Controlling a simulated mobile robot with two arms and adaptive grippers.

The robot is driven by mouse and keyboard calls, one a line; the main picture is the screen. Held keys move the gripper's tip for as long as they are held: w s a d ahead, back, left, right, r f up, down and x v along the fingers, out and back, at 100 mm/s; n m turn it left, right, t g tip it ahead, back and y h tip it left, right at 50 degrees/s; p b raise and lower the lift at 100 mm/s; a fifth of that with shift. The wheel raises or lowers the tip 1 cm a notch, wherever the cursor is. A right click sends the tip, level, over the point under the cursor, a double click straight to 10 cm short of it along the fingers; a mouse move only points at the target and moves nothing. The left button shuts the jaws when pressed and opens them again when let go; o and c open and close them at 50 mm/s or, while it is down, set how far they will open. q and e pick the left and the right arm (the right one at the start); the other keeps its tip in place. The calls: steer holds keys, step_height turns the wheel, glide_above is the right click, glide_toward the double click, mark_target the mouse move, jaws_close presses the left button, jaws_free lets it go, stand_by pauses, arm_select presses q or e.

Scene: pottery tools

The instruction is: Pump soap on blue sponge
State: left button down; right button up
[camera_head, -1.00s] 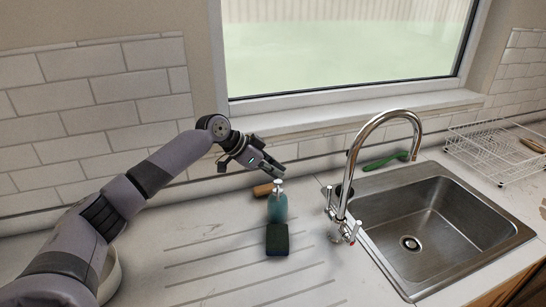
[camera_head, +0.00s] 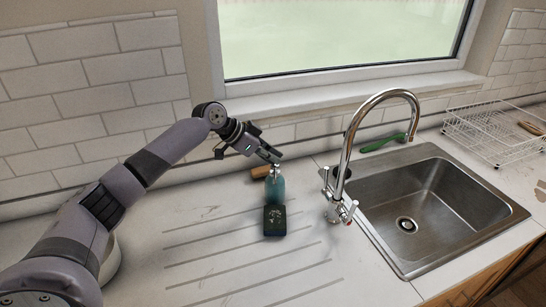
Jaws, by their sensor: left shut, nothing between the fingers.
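The teal soap bottle (camera_head: 275,190) stands upright on the counter, with its pump head (camera_head: 274,168) at the top. The dark blue sponge (camera_head: 275,221) lies flat just in front of the bottle, and pale marks show on its upper face. My left gripper (camera_head: 275,158) is shut and empty, reaching in from the left with its fingertips right at the pump head. I cannot tell for sure whether they touch it. The fingertips partly cover the top of the pump. My right gripper is out of view.
A brown wooden item (camera_head: 261,172) lies behind the bottle. The chrome faucet (camera_head: 345,160) and steel sink (camera_head: 430,205) are to the right, with a green brush (camera_head: 383,143) behind and a white dish rack (camera_head: 492,132) at far right. The grooved counter in front is clear.

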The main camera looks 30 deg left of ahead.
arm_select(q)
steer(key=v, duration=1.1)
steer(key=shift+s+a+r, duration=0.2)
steer(key=shift+s+r, duration=0.05)
steer(key=shift+s, duration=0.05)
steer(key=shift+f, duration=0.1)
stand_by(0.8)
